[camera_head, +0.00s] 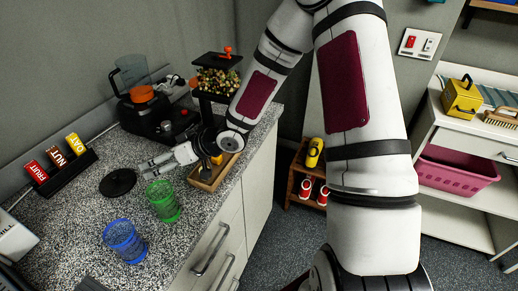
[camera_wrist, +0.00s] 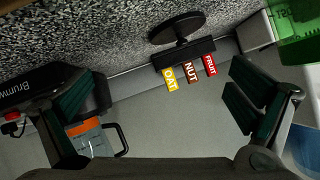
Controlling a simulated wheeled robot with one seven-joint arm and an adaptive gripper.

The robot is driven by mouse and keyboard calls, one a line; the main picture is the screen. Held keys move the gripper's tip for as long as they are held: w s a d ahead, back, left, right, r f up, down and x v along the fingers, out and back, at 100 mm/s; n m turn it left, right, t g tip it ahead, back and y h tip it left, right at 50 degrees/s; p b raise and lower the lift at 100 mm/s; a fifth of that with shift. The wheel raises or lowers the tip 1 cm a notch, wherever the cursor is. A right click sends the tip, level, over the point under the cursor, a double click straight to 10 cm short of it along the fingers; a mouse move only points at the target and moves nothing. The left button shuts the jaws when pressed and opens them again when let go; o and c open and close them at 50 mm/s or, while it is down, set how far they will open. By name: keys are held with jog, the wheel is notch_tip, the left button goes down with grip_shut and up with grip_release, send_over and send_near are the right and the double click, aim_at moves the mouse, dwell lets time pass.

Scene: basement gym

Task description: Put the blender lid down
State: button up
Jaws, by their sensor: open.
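The blender lid (camera_head: 118,183), a dark round disc, lies flat on the speckled counter. In the wrist view the lid (camera_wrist: 172,29) rests on the counter with its knob standing up. My gripper (camera_head: 152,166) is above the counter, just right of the lid and apart from it. In the wrist view its fingers (camera_wrist: 160,100) are spread with nothing between them. The blender (camera_head: 145,105) stands at the back with an open clear jug and orange contents; part of it shows at the left of the wrist view (camera_wrist: 75,115).
A green glass (camera_head: 163,201) stands close below my gripper, and a blue glass (camera_head: 124,241) is nearer the front. A rack of FRUIT, NUT and OAT boxes (camera_head: 62,168) stands by the wall. A wooden tray (camera_head: 214,172) is right of my gripper at the counter edge.

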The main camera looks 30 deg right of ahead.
jog(key=s+d+r+m+g+h, duration=0.1)
jog(key=s+d+r+h, duration=0.4)
jog(key=d+r, duration=0.2)
jog(key=s+d+r+m+h, duration=0.1)
jog(key=s+d+r+h, duration=0.45)
jog(key=d+r, duration=0.2)
jog(key=s+r+m+g, duration=0.1)
jog(key=s+r, duration=0.2)
jog(key=s, duration=0.7)
jog(key=s+a+r+m+g+y, duration=0.1)
jog(key=s+r, duration=0.3)
jog(key=s, duration=0.7)
jog(key=shift+a+m, duration=0.3)
jog(key=shift+m, duration=0.3)
